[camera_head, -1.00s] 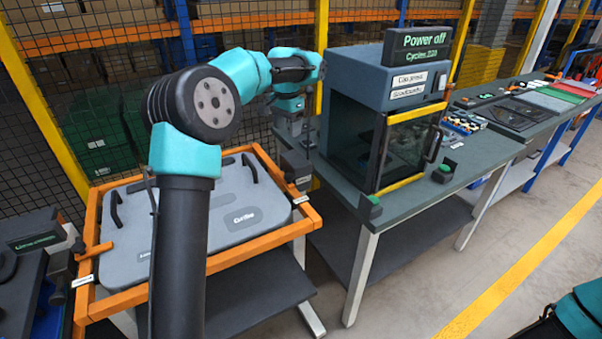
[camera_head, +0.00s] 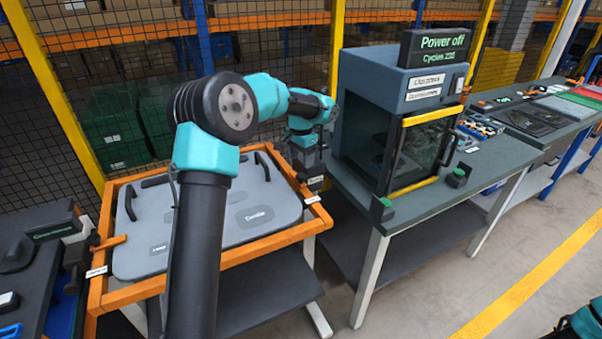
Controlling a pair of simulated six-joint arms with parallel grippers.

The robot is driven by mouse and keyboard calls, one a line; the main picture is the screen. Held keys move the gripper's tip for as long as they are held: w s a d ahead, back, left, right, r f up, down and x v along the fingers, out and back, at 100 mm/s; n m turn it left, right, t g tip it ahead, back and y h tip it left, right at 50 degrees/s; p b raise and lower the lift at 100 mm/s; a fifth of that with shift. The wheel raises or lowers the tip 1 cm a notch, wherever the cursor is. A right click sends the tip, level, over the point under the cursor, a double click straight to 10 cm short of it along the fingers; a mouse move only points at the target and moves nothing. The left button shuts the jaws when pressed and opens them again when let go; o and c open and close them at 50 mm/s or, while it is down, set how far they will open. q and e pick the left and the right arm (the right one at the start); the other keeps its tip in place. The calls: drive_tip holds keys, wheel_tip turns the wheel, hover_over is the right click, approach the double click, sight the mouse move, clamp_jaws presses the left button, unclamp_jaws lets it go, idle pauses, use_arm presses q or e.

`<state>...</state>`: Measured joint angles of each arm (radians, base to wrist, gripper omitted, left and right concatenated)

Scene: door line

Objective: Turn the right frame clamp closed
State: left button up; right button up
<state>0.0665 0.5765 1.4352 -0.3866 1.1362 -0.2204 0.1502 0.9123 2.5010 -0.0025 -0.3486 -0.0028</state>
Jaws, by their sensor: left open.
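A grey panel (camera_head: 215,256) with dark handles lies in an orange frame (camera_head: 255,258) on a stand. The left frame clamp (camera_head: 108,243) has an orange lever at the frame's left side. The right frame clamp (camera_head: 303,178) is at the frame's right side, mostly hidden by my left gripper; I cannot tell how its lever is turned. My left gripper (camera_head: 312,176) points down right at that clamp and is open. Whether its fingers touch the lever is too small to tell. A bit of my right arm shows at the bottom right corner; its gripper is out of the picture.
A cabinet machine (camera_head: 385,130) with a glass door and a "Power off" sign (camera_head: 435,48) stands on a bench (camera_head: 420,203) just right of the frame. A dark bench (camera_head: 30,255) is at the left. Mesh fencing runs behind. The floor at the lower right is clear.

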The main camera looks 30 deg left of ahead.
sight(301, 175)
use_arm(q)
wheel_tip(301, 175, down, 6)
drive_tip(key=shift+f, duration=0.2)
clamp_jaws()
idle(0.7)
